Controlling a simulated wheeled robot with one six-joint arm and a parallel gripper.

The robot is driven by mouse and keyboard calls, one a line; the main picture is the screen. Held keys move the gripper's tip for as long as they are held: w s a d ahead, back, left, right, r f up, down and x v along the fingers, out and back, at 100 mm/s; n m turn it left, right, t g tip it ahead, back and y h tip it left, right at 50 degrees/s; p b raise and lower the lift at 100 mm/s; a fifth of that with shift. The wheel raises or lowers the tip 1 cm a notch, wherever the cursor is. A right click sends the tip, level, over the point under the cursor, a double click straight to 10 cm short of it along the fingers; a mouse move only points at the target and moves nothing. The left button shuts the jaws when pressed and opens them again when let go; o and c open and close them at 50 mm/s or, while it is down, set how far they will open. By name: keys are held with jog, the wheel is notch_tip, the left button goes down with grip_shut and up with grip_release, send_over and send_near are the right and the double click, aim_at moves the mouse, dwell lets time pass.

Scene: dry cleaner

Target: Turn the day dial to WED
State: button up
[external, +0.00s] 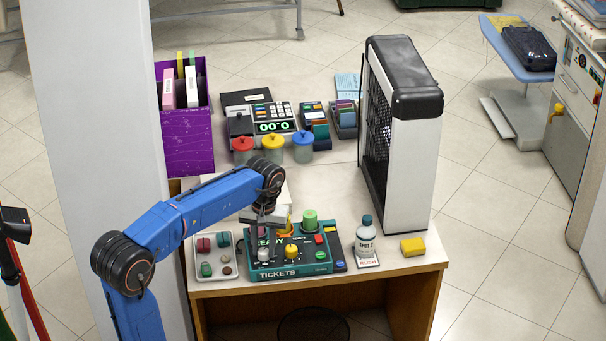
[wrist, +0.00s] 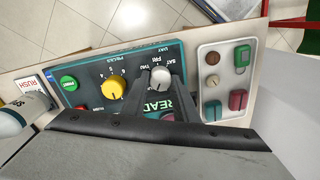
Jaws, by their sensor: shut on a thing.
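The teal ticket machine (external: 262,274) stands at the front of the counter; its panel (wrist: 92,75) also shows in the wrist view. The day dial is a grey-white knob (wrist: 160,76) beside the upside-down labels SAT, FRI and THU; it also shows in the external view (external: 264,254). My gripper (wrist: 161,82) is shut on this dial, with a dark finger on each side of it. The other day labels, WED among them, are hidden or unreadable. I cannot tell which label the dial points at.
A yellow PIECES dial (wrist: 113,87) sits beside the day dial, with a green button (wrist: 69,83) beyond. A tray of small items (external: 207,271) lies to the left. A spotting bottle (external: 366,236) and a yellow block (external: 412,246) stand to the right.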

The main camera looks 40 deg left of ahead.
aim_at(264, 252)
jog(key=m, duration=0.6)
jog(key=shift+m, duration=0.3)
jog(key=m, duration=0.4)
jog(key=shift+m, duration=0.7)
jog(key=o, duration=1.1)
jog(key=shift+c, duration=0.2)
notch_tip(264, 252, up, 18)
jog(key=shift+s+d+f, duration=0.2)
jog(key=shift+d+f, duration=0.05)
jog(key=shift+d, duration=0.05)
jog(key=shift+s, duration=0.1)
